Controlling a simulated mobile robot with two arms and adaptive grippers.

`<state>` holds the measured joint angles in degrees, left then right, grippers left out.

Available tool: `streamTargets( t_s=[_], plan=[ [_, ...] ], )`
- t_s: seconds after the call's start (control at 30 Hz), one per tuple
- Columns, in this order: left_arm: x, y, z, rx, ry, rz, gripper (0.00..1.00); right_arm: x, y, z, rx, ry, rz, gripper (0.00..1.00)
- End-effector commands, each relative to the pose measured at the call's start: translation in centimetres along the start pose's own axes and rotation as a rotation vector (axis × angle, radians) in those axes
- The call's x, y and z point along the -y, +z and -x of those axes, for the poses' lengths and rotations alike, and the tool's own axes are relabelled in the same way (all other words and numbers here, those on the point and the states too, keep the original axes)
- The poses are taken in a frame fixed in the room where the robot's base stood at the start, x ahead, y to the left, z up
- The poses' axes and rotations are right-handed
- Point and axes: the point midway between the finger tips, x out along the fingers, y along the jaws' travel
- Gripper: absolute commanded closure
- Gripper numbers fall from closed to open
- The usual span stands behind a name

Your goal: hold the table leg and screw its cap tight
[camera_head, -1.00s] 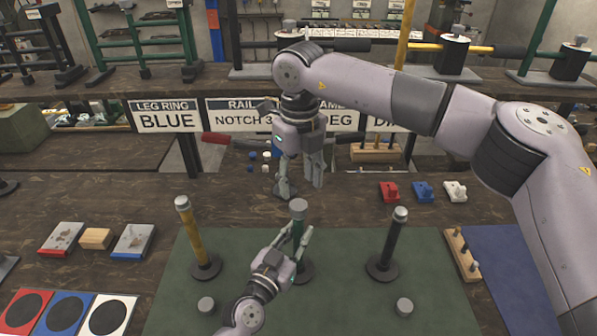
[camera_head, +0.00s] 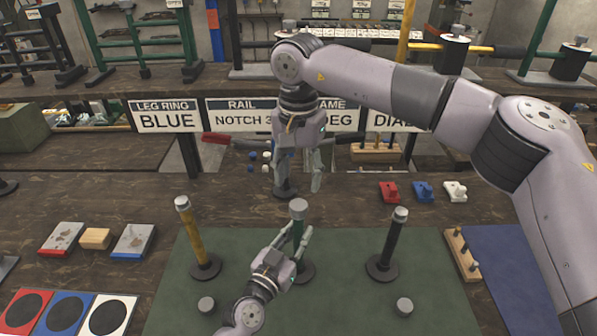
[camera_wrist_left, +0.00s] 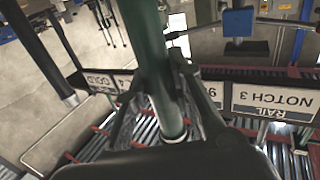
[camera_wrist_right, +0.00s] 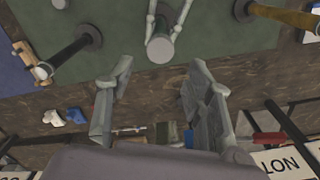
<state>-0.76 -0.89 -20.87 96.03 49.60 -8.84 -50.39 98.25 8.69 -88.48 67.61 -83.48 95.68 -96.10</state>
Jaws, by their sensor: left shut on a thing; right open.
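The green table leg (camera_head: 302,250) stands upright on the green mat, with a grey cap (camera_head: 298,205) on its top. My left gripper (camera_head: 293,238) is shut on the green leg below the cap; the left wrist view also shows the green leg (camera_wrist_left: 146,45) between its fingers. My right gripper (camera_head: 299,180) points down, open and empty, above and behind the capped leg. In the right wrist view, its fingers (camera_wrist_right: 155,100) are spread apart and the grey cap (camera_wrist_right: 160,49) shows beyond them. I cannot tell how tightly the cap sits.
A yellow leg (camera_head: 193,235) stands to the left and a black leg (camera_head: 391,245) to the right, both capped. Loose grey caps (camera_head: 206,304) (camera_head: 404,306) lie on the mat (camera_head: 340,300). A peg block (camera_head: 462,254) stands at the mat's right edge.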

Motion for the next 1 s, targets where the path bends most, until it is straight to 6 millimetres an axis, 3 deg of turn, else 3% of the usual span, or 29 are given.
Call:
streamTargets(
  t_s=[0.1,0.3,0.77,1.0],
  plan=[
    [0.0,0.0,0.0,0.0,-0.001,0.0,1.0,0.0,0.0,0.1,0.0,0.0,0.191,0.52],
    [0.0,0.0,0.0,0.0,-0.001,0.0,1.0,0.0,0.0,0.3,0.0,0.0,0.387,0.52],
    [0.0,0.0,0.0,0.0,-0.001,0.0,1.0,0.0,0.0,0.2,0.0,0.0,0.43,0.52],
    [0.0,0.0,0.0,0.0,-0.001,-0.001,1.0,0.0,0.0,-2.4,0.002,0.002,0.428,0.52]
  ],
)
